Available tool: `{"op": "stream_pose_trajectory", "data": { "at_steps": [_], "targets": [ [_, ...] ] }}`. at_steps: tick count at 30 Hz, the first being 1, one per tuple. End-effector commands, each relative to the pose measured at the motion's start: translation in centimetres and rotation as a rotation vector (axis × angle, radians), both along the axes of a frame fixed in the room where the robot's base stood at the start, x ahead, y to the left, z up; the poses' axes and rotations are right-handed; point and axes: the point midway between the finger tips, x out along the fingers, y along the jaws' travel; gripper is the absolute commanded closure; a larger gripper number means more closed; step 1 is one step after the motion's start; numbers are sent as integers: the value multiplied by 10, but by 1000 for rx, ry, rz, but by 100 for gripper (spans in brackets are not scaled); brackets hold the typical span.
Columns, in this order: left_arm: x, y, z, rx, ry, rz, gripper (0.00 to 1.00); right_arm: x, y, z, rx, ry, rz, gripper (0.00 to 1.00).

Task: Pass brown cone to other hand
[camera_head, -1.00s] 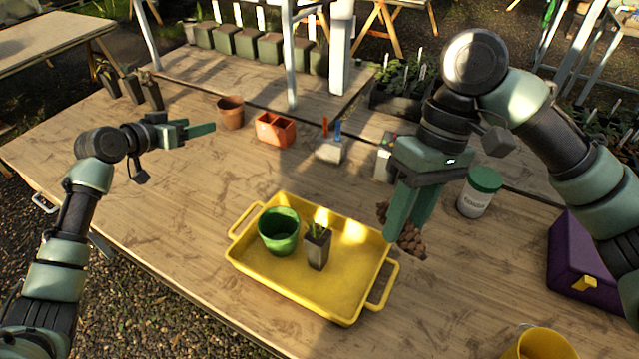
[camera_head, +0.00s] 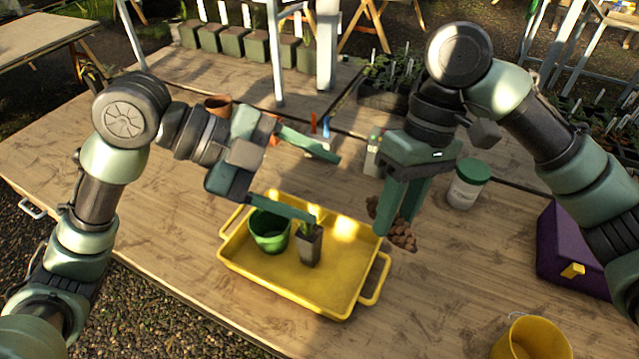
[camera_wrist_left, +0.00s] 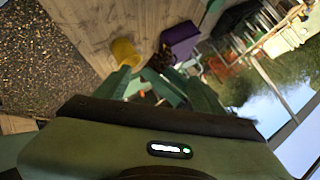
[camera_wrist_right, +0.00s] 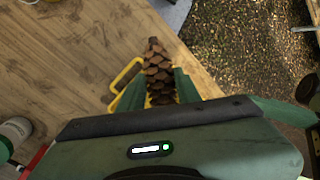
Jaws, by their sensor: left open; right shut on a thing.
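The brown cone (camera_head: 404,239) is a scaly pine cone. My right gripper (camera_head: 397,224) is shut on it and holds it above the right end of the yellow tray (camera_head: 340,308). The right wrist view shows the cone (camera_wrist_right: 157,66) between the two fingers, its scaly end sticking out past them. In the head view the fingers hide part of it. My left gripper (camera_head: 326,188) is open and empty, left of the cone and apart from it, with its fingers pointing toward it. The left wrist view shows my right gripper ahead between the left fingers.
The tray holds a green pot (camera_head: 269,235) and a small dark pot with a plant (camera_head: 309,248), just below the left gripper's lower finger. A white jar with green lid (camera_head: 467,184), a purple box (camera_head: 577,247) and a yellow bucket (camera_head: 530,343) stand to the right.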

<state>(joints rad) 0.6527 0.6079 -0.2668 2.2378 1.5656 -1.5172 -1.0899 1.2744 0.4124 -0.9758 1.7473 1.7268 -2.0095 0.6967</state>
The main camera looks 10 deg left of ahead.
Motion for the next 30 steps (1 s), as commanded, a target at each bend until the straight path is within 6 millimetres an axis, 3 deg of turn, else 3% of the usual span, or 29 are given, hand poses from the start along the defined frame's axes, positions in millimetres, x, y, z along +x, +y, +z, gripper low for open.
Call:
{"op": "stream_pose_trajectory", "data": {
  "at_steps": [5, 18, 30],
  "targets": [
    [-2, -14, -8, 5, -6, -20, 31, 0, 0, 0, 0, 0, 0, 100],
    [10, -79, -52, 3, -4, -15, 31, 0, 0, 0, 0, 0, 0, 100],
    [15, -99, -67, 4, -7, -12, 31, 0, 0, 0, 0, 0, 0, 100]
  ]
}}
